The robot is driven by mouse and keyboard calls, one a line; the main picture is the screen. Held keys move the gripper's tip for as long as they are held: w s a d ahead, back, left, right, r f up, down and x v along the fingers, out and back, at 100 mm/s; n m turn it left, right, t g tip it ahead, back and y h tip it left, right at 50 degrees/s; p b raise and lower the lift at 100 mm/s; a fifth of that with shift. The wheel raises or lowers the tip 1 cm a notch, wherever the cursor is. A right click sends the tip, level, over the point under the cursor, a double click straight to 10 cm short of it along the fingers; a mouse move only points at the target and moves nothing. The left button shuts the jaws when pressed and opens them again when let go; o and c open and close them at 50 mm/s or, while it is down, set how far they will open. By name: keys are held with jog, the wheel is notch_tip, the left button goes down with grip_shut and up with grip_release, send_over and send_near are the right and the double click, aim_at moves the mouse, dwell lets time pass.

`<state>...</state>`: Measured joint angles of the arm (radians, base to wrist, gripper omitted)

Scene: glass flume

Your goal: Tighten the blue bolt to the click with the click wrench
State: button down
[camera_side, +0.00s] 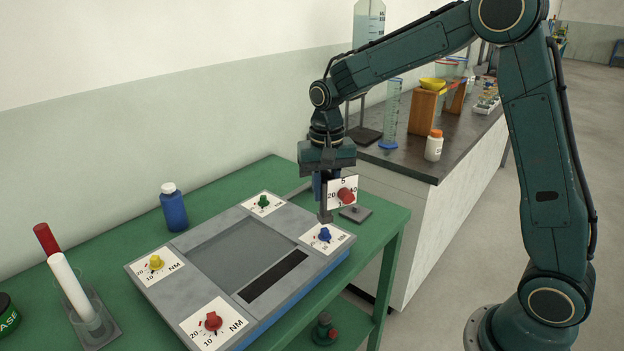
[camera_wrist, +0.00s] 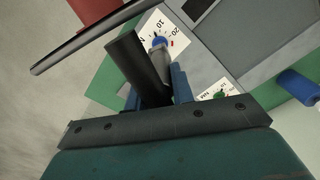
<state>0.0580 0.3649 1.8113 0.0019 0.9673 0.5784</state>
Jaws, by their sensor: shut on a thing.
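My gripper (camera_side: 320,182) is shut on the click wrench (camera_side: 325,205), a dark upright tool. A white dial card with a red knob shows beside it. In the wrist view, my blue fingers (camera_wrist: 157,90) stand either side of the wrench's black body (camera_wrist: 138,62). The blue bolt (camera_side: 325,235) sits on a white scale plate at the right corner of the grey panel (camera_side: 205,240). It also shows in the wrist view (camera_wrist: 158,42), just past the wrench. The wrench's lower end appears just above and behind the bolt; I cannot tell whether they touch.
The panel also bears a green bolt (camera_side: 263,201), a yellow bolt (camera_side: 155,262) and a red bolt (camera_side: 213,321). A blue bottle (camera_side: 173,208) stands behind it. A small grey block (camera_side: 355,213) lies near the table's right edge. A dark-topped bench (camera_side: 450,140) with glassware stands beyond.

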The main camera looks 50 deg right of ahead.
jog(key=shift+f, duration=0.7)
jog(key=shift+f, duration=1.3)
dwell(1.0)
dwell(0.4)
jog(key=shift+m, duration=1.1)
jog(key=shift+m, duration=1.2)
jog(key=shift+m, duration=1.1)
